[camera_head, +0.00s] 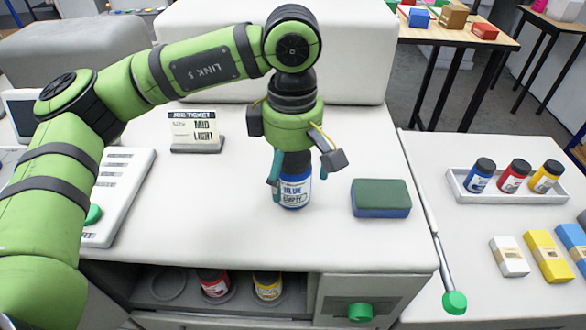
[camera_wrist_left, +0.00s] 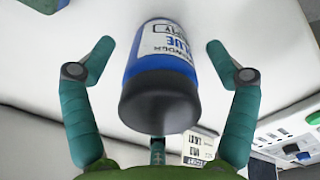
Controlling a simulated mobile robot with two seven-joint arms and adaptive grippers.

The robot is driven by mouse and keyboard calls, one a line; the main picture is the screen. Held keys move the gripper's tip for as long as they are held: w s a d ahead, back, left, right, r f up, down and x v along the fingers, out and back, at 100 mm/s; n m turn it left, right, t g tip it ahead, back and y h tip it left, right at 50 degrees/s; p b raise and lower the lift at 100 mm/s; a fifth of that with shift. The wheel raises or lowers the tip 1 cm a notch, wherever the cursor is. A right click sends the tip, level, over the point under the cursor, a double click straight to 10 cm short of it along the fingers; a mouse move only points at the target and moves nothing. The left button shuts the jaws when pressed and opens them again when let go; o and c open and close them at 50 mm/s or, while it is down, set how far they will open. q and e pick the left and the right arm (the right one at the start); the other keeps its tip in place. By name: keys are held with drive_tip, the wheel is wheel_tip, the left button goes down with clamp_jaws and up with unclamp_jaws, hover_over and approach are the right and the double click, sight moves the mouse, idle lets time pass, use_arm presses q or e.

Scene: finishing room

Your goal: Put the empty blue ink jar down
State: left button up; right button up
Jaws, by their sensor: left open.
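The empty blue ink jar (camera_head: 295,186) stands upright on the white machine top (camera_head: 240,235), its label reading blue and empty. My left gripper (camera_head: 293,183) is above and around the jar, with its fingers open to either side of it. In the left wrist view the jar (camera_wrist_left: 162,75) shows its dark cap toward the camera. The teal fingers of my left gripper (camera_wrist_left: 163,65) stand apart from it with gaps on both sides. My right gripper is not in view.
A green and blue sponge block (camera_head: 381,198) lies right of the jar. A job ticket stand (camera_head: 195,132) is behind left. A lower shelf holds a red jar (camera_head: 213,283) and a yellow jar (camera_head: 267,286). A tray (camera_head: 510,196) with three jars stands on the right table.

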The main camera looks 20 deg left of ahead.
sight(298, 154)
use_arm(q)
drive_tip(key=shift+s, duration=0.1)
drive_tip(key=c, duration=1.3)
drive_tip(key=shift+c, duration=0.6)
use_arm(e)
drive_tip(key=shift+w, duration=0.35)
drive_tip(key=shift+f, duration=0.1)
use_arm(q)
drive_tip(key=shift+r, duration=0.3)
drive_tip(key=r+b, duration=0.2)
drive_tip(key=r, duration=0.1)
drive_tip(key=shift+d+r, duration=0.3)
drive_tip(key=shift+d, duration=0.1)
drive_tip(key=d+r+b, duration=0.1)
drive_tip(key=d+r, duration=0.5)
drive_tip(key=d, duration=0.5)
drive_tip(key=shift+r+b, duration=0.35)
drive_tip(key=shift+r, duration=0.05)
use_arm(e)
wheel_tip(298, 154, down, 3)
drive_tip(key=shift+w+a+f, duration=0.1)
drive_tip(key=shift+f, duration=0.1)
